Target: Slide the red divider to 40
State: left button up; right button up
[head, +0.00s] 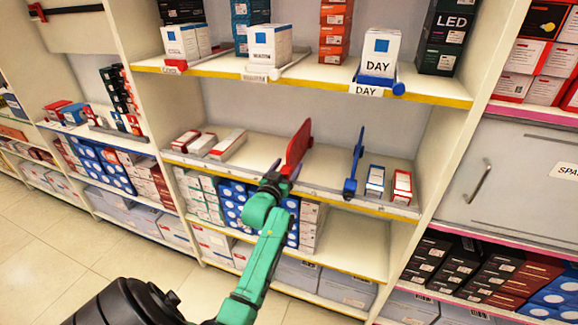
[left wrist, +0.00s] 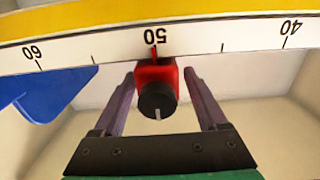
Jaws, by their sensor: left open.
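The red divider (head: 298,148) stands upright on the middle shelf. In the left wrist view its red slide block (left wrist: 153,72) with a round black knob (left wrist: 157,100) sits at the scale, its red pointer at 50. My left gripper (head: 281,174) is at the shelf's front edge by the divider's foot. In the left wrist view its two fingers (left wrist: 160,88) are open, one on each side of the block and knob, with gaps showing. The scale strip (left wrist: 215,32) appears upside down, with 60 at left and 40 at right. My right gripper is not in view.
A blue divider (head: 355,160) stands to the right on the same shelf; its blue part (left wrist: 50,92) shows near 60. Small boxes (head: 228,145) lie left of the red divider, with bare shelf between. Two small boxes (head: 401,186) stand right of the blue divider.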

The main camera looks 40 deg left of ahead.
pick_arm(q)
jog(key=shift+w+a, duration=0.2)
jog(key=shift+w, duration=0.3)
grip_shut()
dwell(1.1)
